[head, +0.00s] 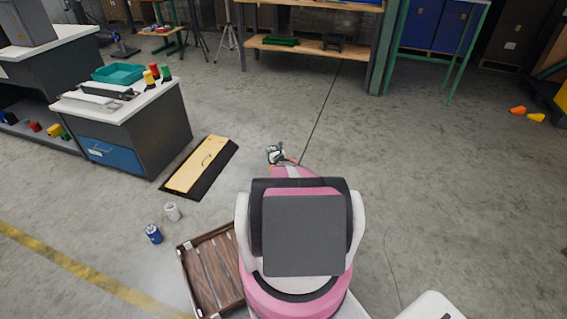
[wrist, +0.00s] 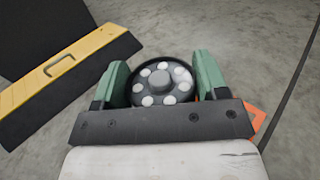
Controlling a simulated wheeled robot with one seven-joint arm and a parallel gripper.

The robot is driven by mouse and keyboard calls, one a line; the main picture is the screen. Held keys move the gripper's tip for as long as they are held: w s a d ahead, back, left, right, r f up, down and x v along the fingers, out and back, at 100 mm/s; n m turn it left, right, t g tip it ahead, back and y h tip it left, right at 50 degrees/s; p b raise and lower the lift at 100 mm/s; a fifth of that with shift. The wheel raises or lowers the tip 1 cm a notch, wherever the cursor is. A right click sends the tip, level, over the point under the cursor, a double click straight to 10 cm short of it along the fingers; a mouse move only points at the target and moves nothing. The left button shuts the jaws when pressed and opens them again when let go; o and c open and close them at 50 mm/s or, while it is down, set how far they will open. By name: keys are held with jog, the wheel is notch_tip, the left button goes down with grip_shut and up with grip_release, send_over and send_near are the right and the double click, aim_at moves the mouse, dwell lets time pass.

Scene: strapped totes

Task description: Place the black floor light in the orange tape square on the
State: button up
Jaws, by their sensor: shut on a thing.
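The black floor light (wrist: 161,86) is a round black disc with several white lamps around a grey hub. My gripper (wrist: 162,80) has its two green fingers closed on either side of it. In the head view my gripper (head: 277,155) is low over the floor, just beyond my pink arm, and the light is too small there to make out clearly. A piece of orange tape (wrist: 257,118) shows on the floor just right of my gripper; the rest of the square is hidden behind the gripper and arm. I cannot tell whether the light touches the floor.
A yellow board with a handle (head: 202,165) lies on a black base left of my gripper. A white can (head: 172,211), a blue can (head: 154,234) and a wooden crate (head: 187,262) stand nearer. A workbench (head: 165,130) is at left. Floor to the right is mostly clear.

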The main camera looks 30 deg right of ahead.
jog(key=w+d+f, duration=0.4)
jog(key=d+f, duration=0.6)
jog(key=shift+d+f, duration=0.3)
jog(key=shift+f, duration=0.05)
jog(key=shift+f, duration=0.2)
jog(key=o, duration=1.7)
